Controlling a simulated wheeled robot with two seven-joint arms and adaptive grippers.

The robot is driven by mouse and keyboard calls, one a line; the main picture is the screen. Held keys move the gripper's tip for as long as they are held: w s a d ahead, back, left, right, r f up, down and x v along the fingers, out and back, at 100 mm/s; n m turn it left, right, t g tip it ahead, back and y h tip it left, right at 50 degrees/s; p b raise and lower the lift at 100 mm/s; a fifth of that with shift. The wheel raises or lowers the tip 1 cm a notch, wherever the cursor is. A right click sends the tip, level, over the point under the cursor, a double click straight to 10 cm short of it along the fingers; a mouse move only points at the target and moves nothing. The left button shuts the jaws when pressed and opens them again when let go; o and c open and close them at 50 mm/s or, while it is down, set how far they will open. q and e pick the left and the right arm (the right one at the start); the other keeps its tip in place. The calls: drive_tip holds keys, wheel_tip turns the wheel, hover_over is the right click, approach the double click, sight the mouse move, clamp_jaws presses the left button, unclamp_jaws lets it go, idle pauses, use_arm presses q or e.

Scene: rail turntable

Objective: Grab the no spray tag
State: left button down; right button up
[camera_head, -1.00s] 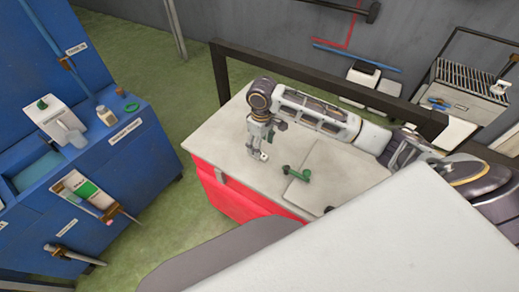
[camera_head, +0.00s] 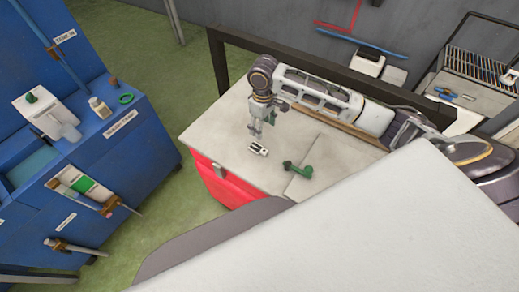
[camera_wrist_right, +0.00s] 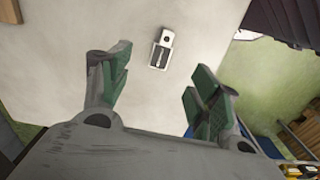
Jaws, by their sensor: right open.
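A small white tag with a dark panel and a hole at one end lies flat on the pale tabletop, taken as the no spray tag (camera_head: 258,149). Its print is too small to read. In the right wrist view the tag (camera_wrist_right: 160,50) lies beyond the fingertips, roughly centred between them. My right gripper (camera_head: 261,130) points down just above the tag, apart from it. In the wrist view its green-padded fingers (camera_wrist_right: 160,85) are spread with nothing between them. My left gripper is not in view.
A green object (camera_head: 297,169) lies right of the tag, by a raised pale panel (camera_head: 335,160). A red front (camera_head: 225,185) is below the table edge. A blue cabinet (camera_head: 130,150) with bottles stands at left across green floor. A dark rail (camera_head: 330,75) runs behind.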

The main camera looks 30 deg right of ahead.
hover_over(260, 150)
drive_tip(key=f, duration=0.5)
drive_tip(key=d+f, duration=0.1)
drive_tip(key=f, duration=0.1)
drive_tip(key=shift+f, duration=0.3)
drive_tip(key=shift+a+f, duration=0.1)
drive_tip(key=shift+f, duration=0.15)
drive_tip(key=shift+w+a+f+p, duration=0.1)
drive_tip(key=shift+a+f+p, duration=0.15)
drive_tip(key=shift+f, duration=0.75)
drive_tip(key=shift+a+f+p, duration=0.15)
drive_tip(key=shift+a+f, duration=0.05)
drive_tip(key=shift+f, duration=1.4)
drive_tip(key=c, duration=0.8)
